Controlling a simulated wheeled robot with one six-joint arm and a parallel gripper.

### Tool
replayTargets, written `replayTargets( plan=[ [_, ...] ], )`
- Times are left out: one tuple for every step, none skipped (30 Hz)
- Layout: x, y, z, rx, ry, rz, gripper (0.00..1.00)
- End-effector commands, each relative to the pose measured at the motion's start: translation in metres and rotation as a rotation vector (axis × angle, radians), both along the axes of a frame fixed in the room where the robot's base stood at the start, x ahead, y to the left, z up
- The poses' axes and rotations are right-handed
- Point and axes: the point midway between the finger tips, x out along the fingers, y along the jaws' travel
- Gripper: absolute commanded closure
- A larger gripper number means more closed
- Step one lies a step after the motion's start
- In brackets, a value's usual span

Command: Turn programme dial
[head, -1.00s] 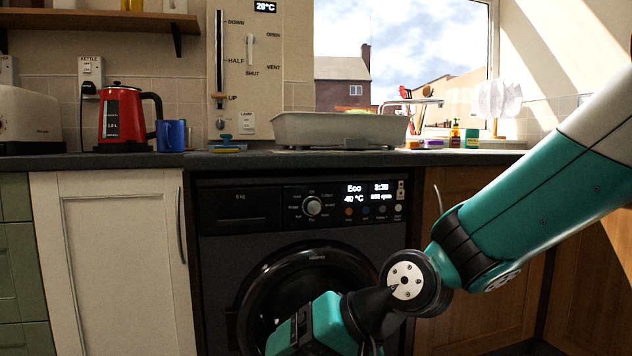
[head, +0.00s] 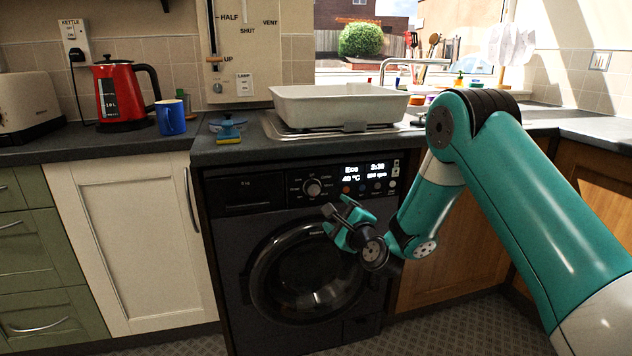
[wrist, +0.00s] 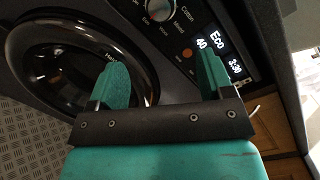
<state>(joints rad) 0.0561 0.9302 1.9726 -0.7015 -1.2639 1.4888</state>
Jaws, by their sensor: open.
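The programme dial (head: 313,187) is a round silver knob on the black washing machine's control panel, with small labels around it. Its pointer is too small to read. In the wrist view the dial (wrist: 160,9) is at the top edge, partly cut off, beyond the gap between the fingers. My gripper (head: 337,211) is open and empty, just below and right of the dial, in front of the panel's lower edge and door top. Its teal fingers (wrist: 163,78) stand apart and touch nothing that I can see. The lit display (head: 365,170) reads "Eco" and "40 °C".
The round washer door (head: 307,272) is shut below the panel. Small buttons (head: 362,188) sit right of the dial. The floor in front is clear.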

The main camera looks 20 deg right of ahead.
Motion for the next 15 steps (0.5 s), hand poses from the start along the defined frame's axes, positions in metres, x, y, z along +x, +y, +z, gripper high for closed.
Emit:
replayTargets(
  plan=[
    [0.008,0.003,0.007,-0.003,-0.001,0.006,0.26],
    [0.013,0.004,0.007,-0.004,-0.001,0.006,0.26],
    [0.019,0.005,0.007,-0.004,0.0,0.006,0.26],
    [0.023,0.006,0.007,-0.004,0.0,0.005,0.26],
    [0.028,0.006,0.007,-0.004,-0.002,0.004,0.26],
    [0.036,0.007,0.004,-0.005,-0.002,0.006,0.26],
    [0.042,0.009,0.003,-0.005,-0.002,0.007,0.26],
    [0.048,0.01,0.003,-0.005,-0.002,0.006,0.26],
    [0.055,0.01,0.004,-0.005,-0.003,0.005,0.26],
    [0.061,0.011,0.002,-0.004,-0.003,0.003,0.26],
    [0.068,0.012,0.0,-0.003,-0.004,0.005,0.26],
    [0.077,0.013,0.001,-0.003,-0.004,0.005,0.26],
    [0.084,0.014,0.0,-0.003,-0.003,0.003,0.26],
    [0.09,0.015,0.0,-0.003,-0.003,0.002,0.26],
    [0.097,0.015,0.0,-0.003,-0.003,0.003,0.26]
  ],
)
